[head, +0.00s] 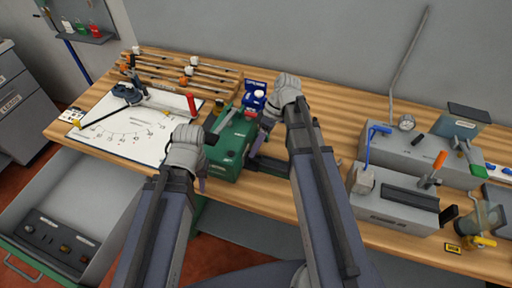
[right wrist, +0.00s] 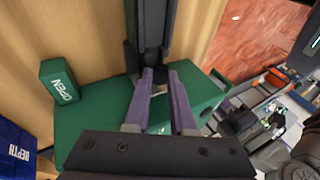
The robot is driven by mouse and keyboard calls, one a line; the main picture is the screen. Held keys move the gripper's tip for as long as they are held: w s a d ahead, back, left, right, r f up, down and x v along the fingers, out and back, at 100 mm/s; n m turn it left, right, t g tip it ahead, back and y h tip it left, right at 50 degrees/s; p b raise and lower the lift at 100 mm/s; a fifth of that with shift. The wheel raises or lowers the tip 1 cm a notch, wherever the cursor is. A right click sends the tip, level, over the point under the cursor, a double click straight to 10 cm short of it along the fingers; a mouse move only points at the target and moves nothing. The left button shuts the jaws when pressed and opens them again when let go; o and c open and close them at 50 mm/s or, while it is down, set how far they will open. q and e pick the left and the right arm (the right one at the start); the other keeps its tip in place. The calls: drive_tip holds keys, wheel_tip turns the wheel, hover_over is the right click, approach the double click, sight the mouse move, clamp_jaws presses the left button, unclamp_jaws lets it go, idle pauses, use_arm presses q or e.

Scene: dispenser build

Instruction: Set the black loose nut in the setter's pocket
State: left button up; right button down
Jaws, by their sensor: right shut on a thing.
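A green bench device (head: 233,158), which may be the setter, stands at the middle of the bench's front. In the right wrist view its green body (right wrist: 100,118) lies under my right gripper (right wrist: 158,72). The purple fingers are shut on a small black thing (right wrist: 154,58), which may be the black nut, beside a black bar (right wrist: 151,22) on the device. The pocket cannot be made out. In the head view my right gripper (head: 258,148) is at the device's right side. My left gripper (head: 202,184) is at its left front; its jaw gap cannot be seen.
A green block marked OPEN (right wrist: 60,82) and a blue DEPTH unit (right wrist: 18,150) are close by. A white chart board (head: 125,135) lies left. An open drawer (head: 100,215) with small parts is at lower left. Grey fixtures (head: 395,205) stand right.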

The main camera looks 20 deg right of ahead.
drive_tip(key=shift+f, duration=0.15)
drive_tip(key=c, duration=0.7)
unclamp_jaws()
drive_tip(key=shift+c, duration=1.4)
drive_tip(key=shift+o, duration=1)
